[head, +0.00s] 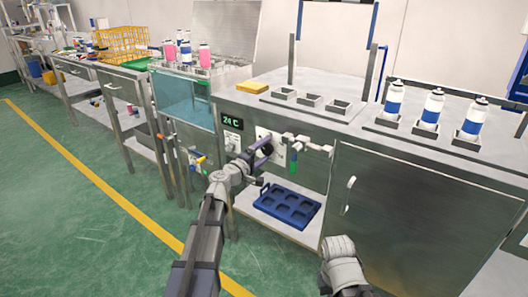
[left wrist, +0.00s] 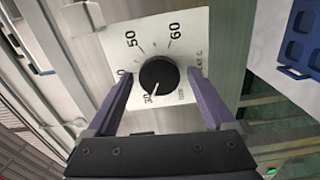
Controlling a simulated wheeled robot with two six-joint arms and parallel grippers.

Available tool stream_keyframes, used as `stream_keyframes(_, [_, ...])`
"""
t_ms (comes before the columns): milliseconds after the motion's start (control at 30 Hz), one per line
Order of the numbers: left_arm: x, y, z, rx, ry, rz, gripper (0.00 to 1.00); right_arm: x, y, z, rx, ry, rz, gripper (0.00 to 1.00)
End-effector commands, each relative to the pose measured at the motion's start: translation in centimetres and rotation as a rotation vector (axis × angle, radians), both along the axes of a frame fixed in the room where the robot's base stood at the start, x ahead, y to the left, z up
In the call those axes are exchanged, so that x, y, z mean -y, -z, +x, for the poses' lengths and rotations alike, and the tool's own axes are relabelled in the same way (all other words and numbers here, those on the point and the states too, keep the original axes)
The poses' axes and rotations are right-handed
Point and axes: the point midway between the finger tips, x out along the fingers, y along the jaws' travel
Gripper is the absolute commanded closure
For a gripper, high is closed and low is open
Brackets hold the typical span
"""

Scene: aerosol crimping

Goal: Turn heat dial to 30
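The heat dial (left wrist: 158,76) is a round black knob on a white plate (left wrist: 138,37) with numbers such as 30, 50 and 60. Its white mark points down, close to the printed 30. My left gripper (left wrist: 161,74) is open, with one purple finger on each side of the dial and a gap visible on both sides. In the head view my left gripper (head: 262,151) is at the cabinet front and partly covers the dial (head: 267,149). The green display (head: 232,120) beside it reads 24 °C. My right gripper is not visible; only part of that arm shows.
A pipe with a green handle (head: 293,157) juts out right of the dial. A blue tray (head: 287,206) lies on the shelf below. White and blue cans (head: 433,107) stand on the cabinet top. The green floor at left is clear.

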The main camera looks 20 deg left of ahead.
Motion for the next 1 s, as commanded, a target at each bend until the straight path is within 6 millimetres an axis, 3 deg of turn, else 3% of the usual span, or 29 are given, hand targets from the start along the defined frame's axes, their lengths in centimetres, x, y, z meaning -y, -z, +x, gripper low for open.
stream_keyframes(367, [-0.2,0.0,-0.5,0.0,-0.002,-0.001,0.11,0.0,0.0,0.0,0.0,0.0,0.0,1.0])
stream_keyframes(800, [-2.3,0.0,-6.5,0.0,-0.003,-0.001,0.11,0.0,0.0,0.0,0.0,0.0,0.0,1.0])
stream_keyframes(1000, [-2.7,0.0,-7.4,0.0,0.0,0.0,0.11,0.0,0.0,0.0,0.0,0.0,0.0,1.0])
